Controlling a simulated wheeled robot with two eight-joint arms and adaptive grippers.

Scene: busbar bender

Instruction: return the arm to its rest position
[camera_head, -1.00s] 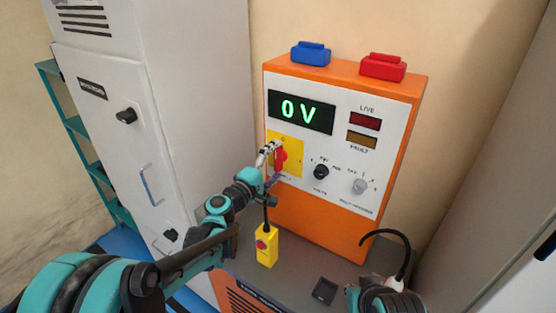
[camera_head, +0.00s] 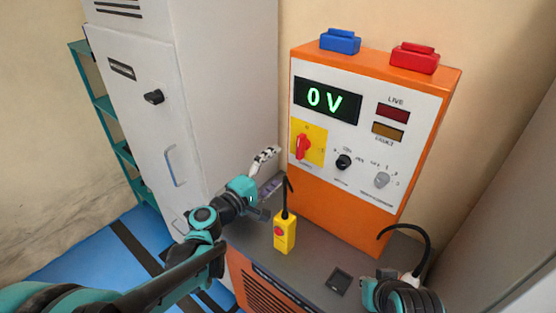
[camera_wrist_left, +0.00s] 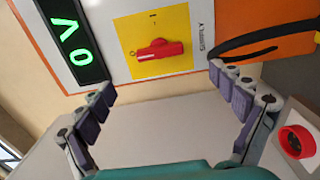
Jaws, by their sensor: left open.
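My left gripper (camera_head: 277,166) is open and empty above the grey bench, left of the yellow pendant. In the left wrist view its two spread fingers (camera_wrist_left: 162,80) frame bare space in front of the panel. The red rotary switch (camera_head: 303,147) sits on a yellow plate on the orange and white tester. It also shows in the left wrist view (camera_wrist_left: 160,49), apart from the fingers. The tester's display (camera_head: 327,101) reads 0 V. A teal and black part of my right arm shows at the bottom right; its fingers cannot be made out.
The yellow pendant (camera_head: 285,232) with a red button stands upright close to my left gripper. A tall grey cabinet (camera_head: 190,100) stands to the left. A black curved cable (camera_head: 412,235) rises at the right. Blue floor (camera_head: 105,260) lies open at the lower left.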

